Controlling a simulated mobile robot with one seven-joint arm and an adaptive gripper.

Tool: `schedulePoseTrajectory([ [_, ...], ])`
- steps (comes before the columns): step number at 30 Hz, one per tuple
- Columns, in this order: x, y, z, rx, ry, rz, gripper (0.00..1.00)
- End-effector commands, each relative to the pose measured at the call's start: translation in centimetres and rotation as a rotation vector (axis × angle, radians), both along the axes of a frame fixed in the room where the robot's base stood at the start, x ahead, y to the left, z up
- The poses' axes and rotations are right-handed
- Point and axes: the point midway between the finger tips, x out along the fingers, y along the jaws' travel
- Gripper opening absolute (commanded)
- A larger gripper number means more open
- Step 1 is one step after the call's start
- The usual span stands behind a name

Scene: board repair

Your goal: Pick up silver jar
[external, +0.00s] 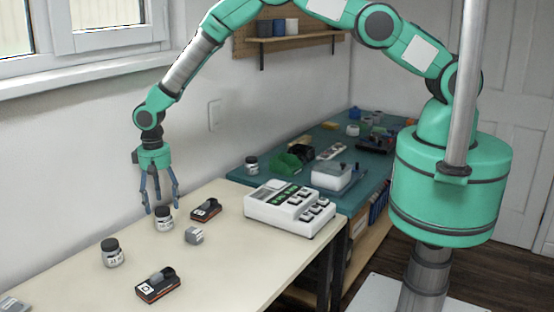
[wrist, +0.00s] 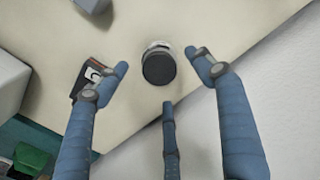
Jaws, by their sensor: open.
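A small silver-grey jar (external: 164,225) with a dark lid stands upright on the cream table under my gripper (external: 161,207). My gripper is open and empty, with its blue fingers pointing down just above the jar. In the wrist view the jar (wrist: 158,66) shows from above, between the spread fingertips of my gripper (wrist: 157,62), and no finger seems to touch it. A similar jar (external: 112,258) with a dark lid stands to the left, nearer the camera.
A black and orange device (external: 206,210) and a small grey block (external: 194,236) lie close to the jar. Another such device (external: 158,286) lies in front. A white machine (external: 290,207) stands to the right. The wall (wrist: 285,95) is close behind.

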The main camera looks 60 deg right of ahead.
Motion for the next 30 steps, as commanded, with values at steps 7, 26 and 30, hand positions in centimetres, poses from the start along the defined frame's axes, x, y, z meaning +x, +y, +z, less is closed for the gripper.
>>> schedulePoseTrajectory([
  [7,-0.3,0.2,-2.2,-0.002,0.002,0.000,0.68],
  [26,-0.3,0.2,-4.8,0.000,0.001,0.000,0.68],
  [30,-0.3,0.2,-4.8,-0.001,0.001,0.000,0.68],
])
